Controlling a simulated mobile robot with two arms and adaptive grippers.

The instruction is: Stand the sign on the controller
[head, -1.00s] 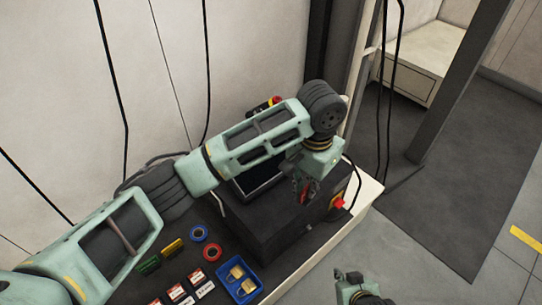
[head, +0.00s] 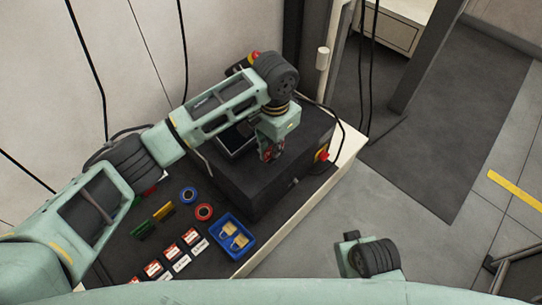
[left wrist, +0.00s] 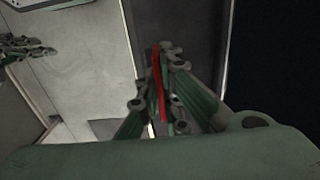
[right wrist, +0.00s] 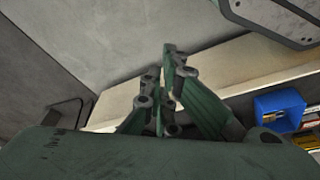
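The controller (head: 262,196) is a dark box on the bench in the head view, with a flat top and a screen-like panel (head: 236,142) behind my gripper. My left gripper (head: 270,154) is over the controller's top and points down. It is shut on the sign, a thin red piece (left wrist: 158,85) seen nearly edge-on between the fingers in the left wrist view. Most of the sign is hidden by the fingers; I cannot tell whether it touches the controller. My right gripper (right wrist: 165,75) is shut and empty in the right wrist view, away from the controller.
A blue tray (head: 219,257) with brass padlocks stands in front of the controller. Tape rolls (head: 204,211), red-and-white tags (head: 171,251) and green and yellow pieces lie left of it. A red button (head: 323,155) is on the controller's right side. Cables hang behind. Open floor (head: 400,190) lies right.

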